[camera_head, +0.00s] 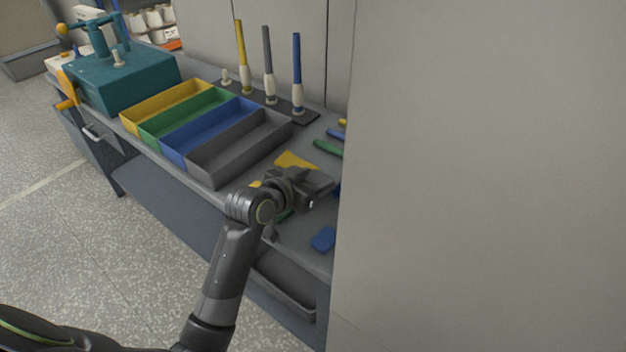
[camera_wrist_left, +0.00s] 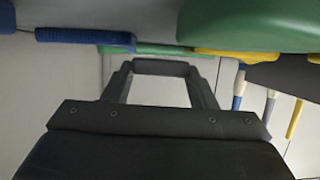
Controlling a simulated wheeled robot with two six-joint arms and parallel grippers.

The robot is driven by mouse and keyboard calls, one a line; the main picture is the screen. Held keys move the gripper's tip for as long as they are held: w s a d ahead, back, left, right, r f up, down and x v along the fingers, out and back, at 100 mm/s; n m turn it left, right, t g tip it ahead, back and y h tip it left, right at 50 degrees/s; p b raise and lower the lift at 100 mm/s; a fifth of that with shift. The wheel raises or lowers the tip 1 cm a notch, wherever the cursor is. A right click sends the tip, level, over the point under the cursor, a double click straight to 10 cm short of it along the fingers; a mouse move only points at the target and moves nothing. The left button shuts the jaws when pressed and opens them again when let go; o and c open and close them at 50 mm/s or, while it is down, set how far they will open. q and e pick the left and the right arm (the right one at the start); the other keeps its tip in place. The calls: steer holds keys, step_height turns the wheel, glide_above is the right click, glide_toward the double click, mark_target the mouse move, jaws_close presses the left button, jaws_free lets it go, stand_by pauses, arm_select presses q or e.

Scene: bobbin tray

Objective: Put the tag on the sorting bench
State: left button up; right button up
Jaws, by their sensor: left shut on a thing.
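My left gripper (camera_head: 318,190) is low over the right end of the grey sorting bench (camera_head: 302,238). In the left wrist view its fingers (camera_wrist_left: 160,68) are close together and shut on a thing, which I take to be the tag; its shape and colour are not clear. A green strip (camera_wrist_left: 155,50) shows just beyond the fingertips; I cannot tell if they touch. A blue flat piece (camera_head: 323,238) and a yellow piece (camera_head: 295,160) lie on the bench near the gripper. My right gripper is not in view.
Yellow, green, blue and grey bins (camera_head: 215,165) stand left of the gripper. Behind them is a rack (camera_head: 310,116) with yellow, grey and blue-topped spindles. A teal box (camera_head: 125,80) is at the far left. A large pale panel (camera_head: 480,180) hides the bench's right end.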

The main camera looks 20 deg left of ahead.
arm_select(q)
steer(key=shift+f, duration=0.25)
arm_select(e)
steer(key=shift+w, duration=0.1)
arm_select(q)
steer(key=shift+s+f, duration=0.1)
steer(key=shift+f, duration=0.3)
steer(key=o, duration=0.9)
steer(key=shift+f, duration=0.2)
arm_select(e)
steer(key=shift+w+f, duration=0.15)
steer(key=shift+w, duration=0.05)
arm_select(q)
steer(key=shift+o, duration=0.2)
steer(key=shift+r, duration=0.1)
steer(key=shift+s+a+r, duration=0.1)
steer(key=shift+r, duration=0.45)
steer(key=v, duration=0.7)
steer(key=p+v, duration=0.1)
steer(key=v, duration=0.2)
steer(key=shift+s+a+r, duration=0.1)
steer(key=shift+r, duration=0.3)
steer(key=shift+s+a+r, duration=0.15)
steer(key=shift+s+r, duration=0.1)
steer(key=shift+s, duration=0.3)
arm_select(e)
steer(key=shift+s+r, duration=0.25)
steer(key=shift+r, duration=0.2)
